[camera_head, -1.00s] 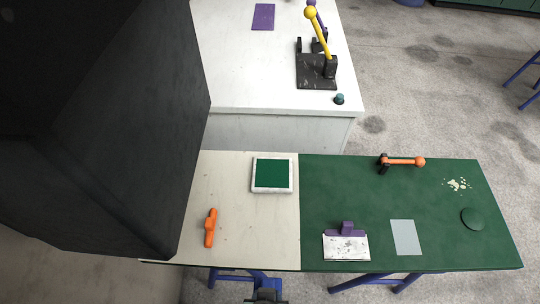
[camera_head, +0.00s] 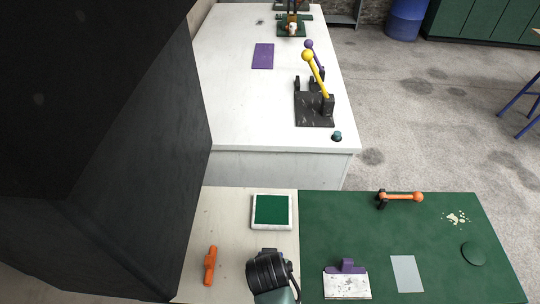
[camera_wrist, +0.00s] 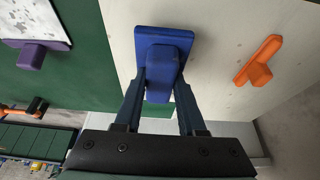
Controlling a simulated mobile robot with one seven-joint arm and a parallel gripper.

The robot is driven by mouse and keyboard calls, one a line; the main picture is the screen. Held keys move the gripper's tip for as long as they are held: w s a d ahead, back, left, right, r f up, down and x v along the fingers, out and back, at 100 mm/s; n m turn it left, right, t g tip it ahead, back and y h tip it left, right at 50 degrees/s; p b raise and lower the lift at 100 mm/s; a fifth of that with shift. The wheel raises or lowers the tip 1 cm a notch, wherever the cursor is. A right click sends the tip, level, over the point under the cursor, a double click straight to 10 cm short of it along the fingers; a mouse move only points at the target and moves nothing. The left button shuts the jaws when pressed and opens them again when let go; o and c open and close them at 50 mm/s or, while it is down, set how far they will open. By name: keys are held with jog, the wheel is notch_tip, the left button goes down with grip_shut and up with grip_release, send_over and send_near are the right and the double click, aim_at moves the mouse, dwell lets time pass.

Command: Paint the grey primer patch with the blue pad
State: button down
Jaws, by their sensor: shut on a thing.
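In the wrist view my gripper (camera_wrist: 160,95) is shut on the handle of the blue pad (camera_wrist: 180,39). The pad is over the cream part of the worktop; I cannot tell whether it touches it. In the head view the grey primer patch (camera_head: 406,273) is a pale rectangle lying on the green worktop at the lower right. My dark arm link shows at the bottom middle there; the fingers and the blue pad are not visible in that view.
A white-rimmed green tray (camera_head: 271,226) stands on the cream top (camera_head: 229,228). An orange tool (camera_head: 210,265) lies at left. A white plate with a purple grip (camera_head: 346,285) lies beside the patch. An orange lever (camera_head: 401,196) and green disc (camera_head: 473,253) are farther right. A black block fills the left.

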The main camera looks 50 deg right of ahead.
jog(key=shift+w+d, duration=0.4)
jog(key=shift+d, duration=0.1)
jog(key=shift+w+d+r, duration=0.1)
jog(key=shift+w+d, duration=0.35)
jog(key=shift+d, duration=0.05)
jog(key=shift+s+a+f, duration=0.1)
jog(key=shift+s+f, duration=0.05)
jog(key=shift+f, duration=0.75)
jog(key=shift+f+p, duration=0.45)
jog(key=shift+f, duration=0.3)
jog(key=shift+f, duration=0.2)
jog(key=c, duration=0.5)
grip_release()
jog(key=shift+r, duration=0.1)
